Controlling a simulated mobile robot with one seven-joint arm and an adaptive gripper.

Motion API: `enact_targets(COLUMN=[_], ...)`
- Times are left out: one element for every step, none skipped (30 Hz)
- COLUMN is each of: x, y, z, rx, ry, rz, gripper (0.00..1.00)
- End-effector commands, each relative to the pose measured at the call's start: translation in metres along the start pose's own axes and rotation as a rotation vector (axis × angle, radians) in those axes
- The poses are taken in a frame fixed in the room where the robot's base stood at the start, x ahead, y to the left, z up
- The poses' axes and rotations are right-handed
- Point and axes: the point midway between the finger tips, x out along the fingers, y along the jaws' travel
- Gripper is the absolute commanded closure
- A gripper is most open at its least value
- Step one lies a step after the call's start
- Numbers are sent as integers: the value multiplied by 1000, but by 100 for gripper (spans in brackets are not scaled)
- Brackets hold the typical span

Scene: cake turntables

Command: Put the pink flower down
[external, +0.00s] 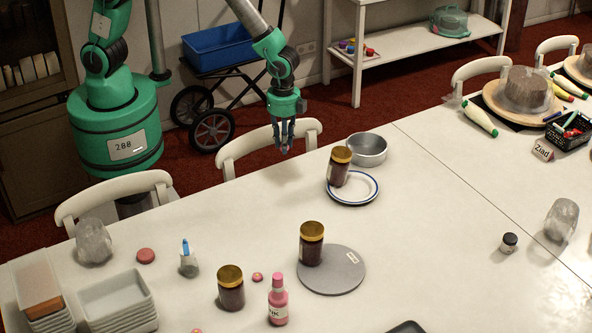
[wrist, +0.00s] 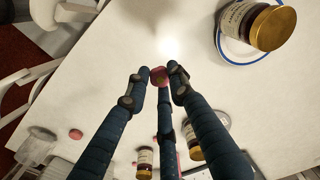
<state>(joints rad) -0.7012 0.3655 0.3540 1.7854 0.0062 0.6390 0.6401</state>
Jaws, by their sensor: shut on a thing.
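My gripper (external: 284,146) hangs above the far edge of the white table, just in front of a chair back. In the wrist view, its dark fingers (wrist: 159,80) are shut on a small pink flower (wrist: 158,75) at the fingertips. The flower is held clear of the table top. In the external view, the fingers hide the flower, and I cannot make it out there.
A jar (external: 339,166) stands on a blue-rimmed plate (external: 371,190), with a metal pan (external: 367,149) behind it. Another jar (external: 311,243) stands on a grey turntable (external: 345,280). A pink bottle (external: 278,300) is nearer the front. Bare table lies left of the plate.

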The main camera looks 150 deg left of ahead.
Motion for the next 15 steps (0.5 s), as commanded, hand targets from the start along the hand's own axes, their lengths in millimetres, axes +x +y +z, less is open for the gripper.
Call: enact_targets(x=[1, 0, 0, 0, 0, 0, 0, 1, 0, 1, 1, 2, 2, 2, 2], y=[-14, -21, -31, -39, -46, -56, -64, -72, -82, -89, -97, -108, -115, -122, -133], z=[-3, -5, -7, -8, -10, -12, -13, -14, -16, -16, -17, -18, -18, -19, -19], rx=[-18, -27, -41, -51, -62, -75, -85, -95, -108, -117, -127, -141, -151, -161, -175], ry=[-1, 0, 0, -1, -1, -1, -1, -1, -1, -3, -2, -2, -2, -3, -3], rz=[0, -1, -1, 0, 0, -1, -1, -1, -1, 0, -1, -1, -1, -1, -1], gripper=[88, 88, 88, 88, 88, 88, 88, 88, 88, 88, 88, 88, 88, 88, 88])
